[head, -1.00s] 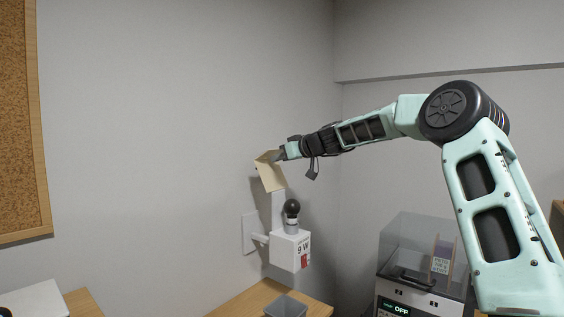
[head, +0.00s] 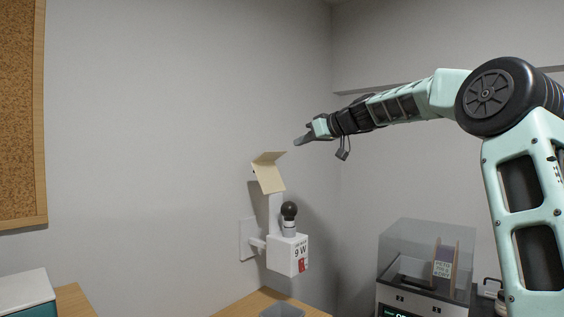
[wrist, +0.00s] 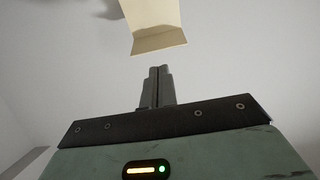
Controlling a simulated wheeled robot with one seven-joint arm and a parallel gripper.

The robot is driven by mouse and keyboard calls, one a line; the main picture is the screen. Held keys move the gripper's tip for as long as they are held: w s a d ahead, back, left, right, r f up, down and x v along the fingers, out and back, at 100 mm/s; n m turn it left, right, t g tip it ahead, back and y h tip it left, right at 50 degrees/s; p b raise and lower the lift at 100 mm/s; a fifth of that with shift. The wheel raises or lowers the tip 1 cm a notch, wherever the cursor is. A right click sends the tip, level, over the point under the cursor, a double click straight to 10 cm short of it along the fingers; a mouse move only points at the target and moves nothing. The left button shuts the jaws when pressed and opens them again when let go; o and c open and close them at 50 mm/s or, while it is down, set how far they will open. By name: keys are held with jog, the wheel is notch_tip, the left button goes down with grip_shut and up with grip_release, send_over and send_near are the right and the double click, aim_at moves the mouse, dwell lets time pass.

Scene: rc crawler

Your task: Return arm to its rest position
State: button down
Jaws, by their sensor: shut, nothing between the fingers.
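My gripper (head: 300,140) is at the end of my raised mint-green arm, in the air above and to the right of a cream folded shade (head: 268,172). In the wrist view its two fingers (wrist: 158,72) are together with nothing between them. The shade also shows at the top of the wrist view (wrist: 155,20), apart from the fingertips. Below the shade, a white wall unit marked 9 W (head: 288,255) carries a dark round bulb (head: 289,210).
A wooden table (head: 240,305) with a grey bin (head: 282,311) stands below. A machine with a clear cover (head: 420,245) stands at the lower right. A cork board (head: 20,120) hangs at the left. The air around my gripper is clear.

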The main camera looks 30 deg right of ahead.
jog(key=shift+s+r, duration=0.1)
jog(key=shift+s, duration=0.05)
jog(key=s+a+f+n+g+y, duration=0.1)
jog(key=a+f+g, duration=0.1)
jog(key=a+f, duration=0.45)
jog(key=s+a+f+g, duration=0.15)
jog(key=a+f, duration=0.25)
jog(key=a, duration=0.6)
jog(key=s+a+f+n+g+b, duration=0.1)
jog(key=s+a+f+g, duration=0.2)
jog(key=s+a+f, duration=0.4)
jog(key=s+a+f+g+b, duration=0.1)
jog(key=s+a+f+g, duration=0.1)
jog(key=s+a+f, duration=0.55)
jog(key=s+a+f+n+g+h+b, duration=0.1)
jog(key=s+a+f+g, duration=0.1)
jog(key=s+a+f, duration=0.3)
jog(key=s+a+f+g+h, duration=0.1)
jog(key=s+a+f, duration=0.15)
jog(key=s, duration=0.45)
jog(key=s+d+f+g+h, duration=0.1)
jog(key=s+f, duration=0.3)
jog(key=s, duration=0.4)
jog(key=s+d+f+g+h+b, duration=0.1)
jog(key=s+d+f+h, duration=0.1)
jog(key=s+f, duration=0.3)
jog(key=s+d, duration=0.1)
jog(key=s, duration=0.2)
jog(key=shift+s+d+n, duration=0.2)
jog(key=shift+d+n, duration=0.2)
